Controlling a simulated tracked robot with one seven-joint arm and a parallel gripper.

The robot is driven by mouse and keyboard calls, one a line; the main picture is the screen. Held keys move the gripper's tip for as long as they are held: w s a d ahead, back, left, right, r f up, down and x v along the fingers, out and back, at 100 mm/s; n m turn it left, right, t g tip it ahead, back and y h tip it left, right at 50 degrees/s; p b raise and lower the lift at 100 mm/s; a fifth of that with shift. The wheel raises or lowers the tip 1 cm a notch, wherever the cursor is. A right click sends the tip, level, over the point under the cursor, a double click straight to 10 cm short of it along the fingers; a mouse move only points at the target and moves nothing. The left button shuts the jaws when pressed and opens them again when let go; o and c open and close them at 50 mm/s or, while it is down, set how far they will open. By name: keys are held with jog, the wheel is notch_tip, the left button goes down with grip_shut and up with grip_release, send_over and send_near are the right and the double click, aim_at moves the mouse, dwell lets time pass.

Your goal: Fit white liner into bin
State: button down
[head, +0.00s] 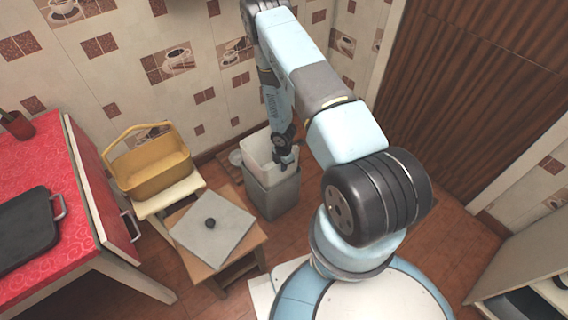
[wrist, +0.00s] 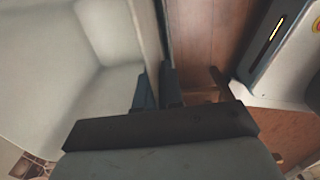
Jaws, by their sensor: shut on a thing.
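The white liner (head: 258,148) is at the mouth of the grey bin (head: 272,196), on the floor near the tiled wall. Its upper part stands above the bin's rim; how deep its lower part sits is hidden. My gripper (head: 287,162) is shut on the liner's near right wall, from above. In the wrist view my gripper (wrist: 158,88) has its two dark fingers on either side of the liner's thin wall, and the pale hollow inside of the liner (wrist: 60,70) fills the left.
A small wooden table (head: 190,240) with a grey board and a dark knob stands left of the bin. A yellow basket (head: 150,178) rests on a pale stool behind it. A red-topped counter (head: 35,150) is at far left. Brown floor is open to the bin's right.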

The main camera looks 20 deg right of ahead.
aim_at(283, 177)
jog(key=shift+f, duration=3.8)
jog(key=shift+s+f, duration=0.15)
jog(key=shift+f, duration=0.45)
